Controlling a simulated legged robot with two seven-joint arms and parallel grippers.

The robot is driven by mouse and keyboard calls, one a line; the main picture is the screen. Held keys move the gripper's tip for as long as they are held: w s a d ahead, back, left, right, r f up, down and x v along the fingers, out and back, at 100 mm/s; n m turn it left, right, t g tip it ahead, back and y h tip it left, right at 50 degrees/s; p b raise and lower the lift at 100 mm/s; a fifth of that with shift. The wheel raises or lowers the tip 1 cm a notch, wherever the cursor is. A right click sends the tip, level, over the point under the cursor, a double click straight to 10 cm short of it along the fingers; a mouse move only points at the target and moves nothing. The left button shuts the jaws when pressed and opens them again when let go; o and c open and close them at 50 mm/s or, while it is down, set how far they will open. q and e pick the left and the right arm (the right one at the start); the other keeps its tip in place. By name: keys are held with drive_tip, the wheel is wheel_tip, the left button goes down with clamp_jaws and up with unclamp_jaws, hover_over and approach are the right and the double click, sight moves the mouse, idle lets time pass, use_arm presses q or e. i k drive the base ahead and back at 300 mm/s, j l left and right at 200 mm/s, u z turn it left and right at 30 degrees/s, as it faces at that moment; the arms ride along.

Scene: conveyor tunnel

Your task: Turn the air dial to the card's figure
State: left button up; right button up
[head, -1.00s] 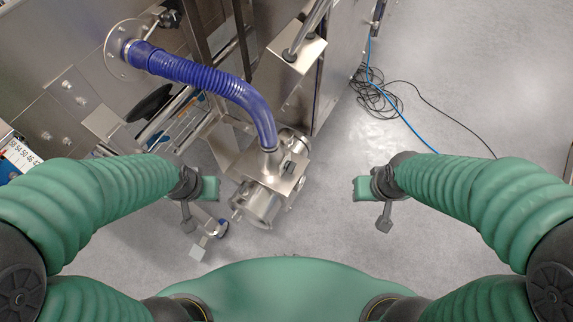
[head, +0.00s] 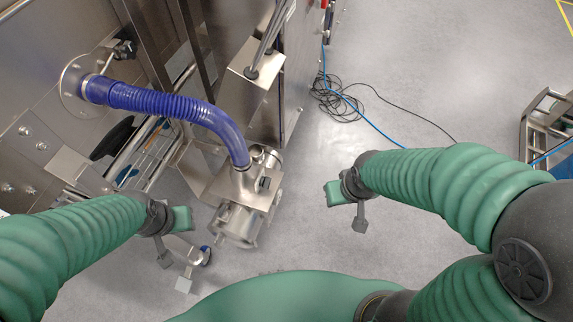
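I make out no air dial and no card in the head view. My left gripper (head: 178,220) is at the lower left, beside the steel pump-like unit (head: 243,205) and apart from it in the picture. My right gripper (head: 338,193) is right of that unit, over bare floor. Each gripper shows a green end piece and a grey block hanging below. I cannot tell whether their fingers are open or shut. I see nothing held in either.
A blue ribbed hose (head: 165,101) runs from a round flange (head: 78,84) on the steel machine to the unit. Black and blue cables (head: 335,100) lie coiled on the floor. A metal frame (head: 545,125) stands at the right edge.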

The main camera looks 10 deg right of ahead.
sight(265, 181)
drive_tip(key=z, duration=5.35)
drive_tip(key=u, duration=5.35)
drive_tip(key=i, duration=0.4)
